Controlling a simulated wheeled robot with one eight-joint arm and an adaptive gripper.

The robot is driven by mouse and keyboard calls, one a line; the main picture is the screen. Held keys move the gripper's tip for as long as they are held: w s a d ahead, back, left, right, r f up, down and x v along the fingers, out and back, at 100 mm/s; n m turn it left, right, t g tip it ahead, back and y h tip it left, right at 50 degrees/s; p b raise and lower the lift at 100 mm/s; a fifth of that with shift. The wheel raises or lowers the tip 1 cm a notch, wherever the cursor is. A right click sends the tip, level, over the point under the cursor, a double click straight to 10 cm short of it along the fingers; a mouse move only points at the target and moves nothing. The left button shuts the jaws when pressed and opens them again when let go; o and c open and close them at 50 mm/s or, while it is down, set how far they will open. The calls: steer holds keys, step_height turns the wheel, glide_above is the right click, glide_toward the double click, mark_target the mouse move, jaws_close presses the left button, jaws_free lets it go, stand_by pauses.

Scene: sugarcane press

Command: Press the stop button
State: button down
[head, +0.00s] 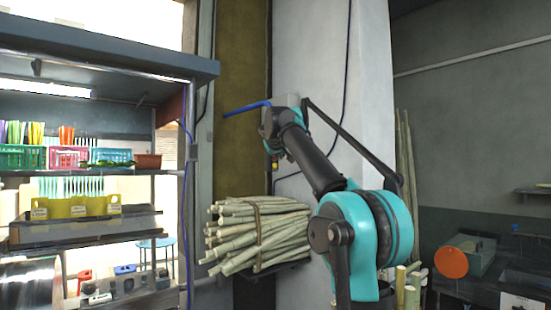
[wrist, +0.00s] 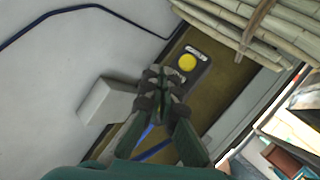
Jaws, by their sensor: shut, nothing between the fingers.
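A round yellow button (wrist: 187,62) sits on a dark control box (wrist: 202,72) with a small pale label whose text is too small to read. In the head view a bit of the yellow button (head: 275,166) shows just below my wrist. My gripper (wrist: 160,76) is shut and empty. In the wrist view its fingertips appear just left of and below the button; I cannot tell the remaining distance to the wall. In the head view my gripper (head: 267,128) is partly hidden by my own arm.
A tied bundle of cane (head: 258,234) rests on a rack below the button. A pale box (wrist: 106,101) is fixed on the wall near the fingers. A blue pipe (head: 247,107) and dark cables run nearby. A shelf unit with colored baskets (head: 22,157) stands left.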

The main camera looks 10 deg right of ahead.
steer(key=shift+s+d, duration=0.15)
steer(key=shift+s, duration=0.05)
steer(key=s+d, duration=0.1)
steer(key=s, duration=0.1)
steer(key=s+d, duration=0.1)
steer(key=s, duration=0.1)
steer(key=shift+s+d, duration=0.1)
steer(key=shift+d, duration=0.1)
stand_by(0.4)
stand_by(0.6)
steer(key=s+d+f+m+g, duration=0.15)
steer(key=s+f, duration=0.25)
steer(key=f, duration=0.8)
steer(key=s+d+f+g, duration=0.15)
steer(key=s+f, duration=0.25)
steer(key=f, duration=0.7)
steer(key=s+d+f+m+g, duration=0.15)
steer(key=s+f, duration=0.25)
steer(key=f, duration=0.8)
steer(key=s+a+f+g+y, duration=0.1)
steer(key=s+a+f+g, duration=0.1)
steer(key=s+f, duration=1.3)
steer(key=s+a+f+g+y, duration=0.2)
steer(key=s+f+g, duration=0.1)
steer(key=s+f, duration=1.2)
step_height(320, 180, down, 3)
steer(key=shift+s+a+r, duration=0.2)
steer(key=shift+s+a, duration=0.05)
steer(key=shift+a, duration=0.05)
steer(key=shift+g, duration=0.25)
